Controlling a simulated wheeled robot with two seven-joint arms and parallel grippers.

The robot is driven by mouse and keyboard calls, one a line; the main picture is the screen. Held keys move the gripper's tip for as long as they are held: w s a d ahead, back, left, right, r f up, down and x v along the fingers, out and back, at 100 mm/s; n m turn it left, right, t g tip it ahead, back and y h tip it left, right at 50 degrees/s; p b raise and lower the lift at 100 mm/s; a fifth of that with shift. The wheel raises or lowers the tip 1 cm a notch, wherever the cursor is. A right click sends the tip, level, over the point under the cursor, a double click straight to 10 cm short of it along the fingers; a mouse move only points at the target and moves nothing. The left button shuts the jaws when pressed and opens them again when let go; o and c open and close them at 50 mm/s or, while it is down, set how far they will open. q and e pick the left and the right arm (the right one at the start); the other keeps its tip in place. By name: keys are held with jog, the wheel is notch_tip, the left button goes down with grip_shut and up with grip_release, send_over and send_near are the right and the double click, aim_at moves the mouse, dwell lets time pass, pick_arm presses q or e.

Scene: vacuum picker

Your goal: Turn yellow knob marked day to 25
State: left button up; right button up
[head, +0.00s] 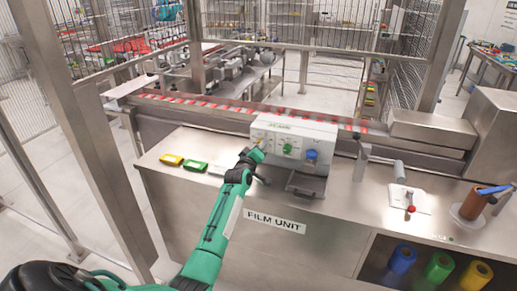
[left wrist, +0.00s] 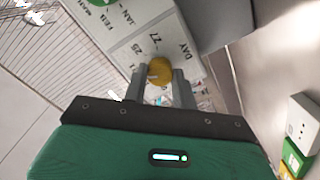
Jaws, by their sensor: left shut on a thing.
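The film unit's white control box (head: 322,143) stands on the steel bench. Its yellow knob (left wrist: 160,69) is at the left of the panel, with the printed word DAY and the numbers 25 and 27 beside it. My left gripper (left wrist: 159,80) is shut on the yellow knob, one finger on each side. In the head view my left gripper (head: 256,155) reaches the left part of the panel and mostly hides this knob. I cannot read the knob's setting. A green knob (head: 288,149) and a blue knob (head: 311,155) sit to the right. My right gripper is out of view.
Yellow (head: 172,160) and green (head: 194,166) blocks lie on the bench left of my arm. A steel tray (head: 305,184) juts out below the panel. A conveyor (head: 215,104) runs behind the box. A red-tipped handle (head: 410,208) stands to the right.

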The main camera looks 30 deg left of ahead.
pick_arm(q)
jog(key=shift+m, duration=3.8)
jog(key=o, duration=1)
jog(key=shift+c, duration=0.2)
